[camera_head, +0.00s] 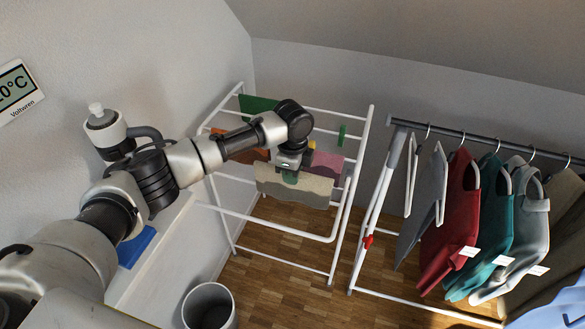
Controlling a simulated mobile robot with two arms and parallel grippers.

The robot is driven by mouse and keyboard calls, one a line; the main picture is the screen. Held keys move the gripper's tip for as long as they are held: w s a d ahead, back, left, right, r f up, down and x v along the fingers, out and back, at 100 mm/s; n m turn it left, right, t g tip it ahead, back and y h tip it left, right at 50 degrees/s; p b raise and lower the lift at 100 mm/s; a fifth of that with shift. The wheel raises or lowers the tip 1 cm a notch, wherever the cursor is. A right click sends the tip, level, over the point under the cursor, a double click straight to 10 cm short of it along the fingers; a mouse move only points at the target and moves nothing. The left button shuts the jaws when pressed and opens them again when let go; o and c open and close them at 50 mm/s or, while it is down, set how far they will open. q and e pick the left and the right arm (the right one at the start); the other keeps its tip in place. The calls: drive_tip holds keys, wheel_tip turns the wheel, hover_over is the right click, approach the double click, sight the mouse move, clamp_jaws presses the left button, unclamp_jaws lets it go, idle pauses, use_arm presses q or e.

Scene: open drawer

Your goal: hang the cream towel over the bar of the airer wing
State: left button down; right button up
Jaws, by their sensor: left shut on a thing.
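The cream towel (313,187) spreads below my left gripper in the middle of the head view, with a wavy lower edge. My left gripper (289,173) points down at the towel's upper part and is shut on it; the fingertips are partly hidden. The white airer (334,237) stands around and behind the towel, with its wing bars in front. I cannot tell whether the towel touches a bar. My right gripper is not in view.
Green (258,104), orange (246,153) and pink (327,163) cloths hang on the airer. A clothes rail (480,135) with several garments stands right. A grey bin (208,304) is at the front. A blue object (136,246) lies left. Floor shows below the airer.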

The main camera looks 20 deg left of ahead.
sight(292, 192)
use_arm(q)
drive_tip(key=shift+f+b, duration=1.5)
drive_tip(key=shift+f, duration=2.4)
drive_tip(key=c, duration=0.9)
unclamp_jaws()
drive_tip(key=shift+r, duration=0.1)
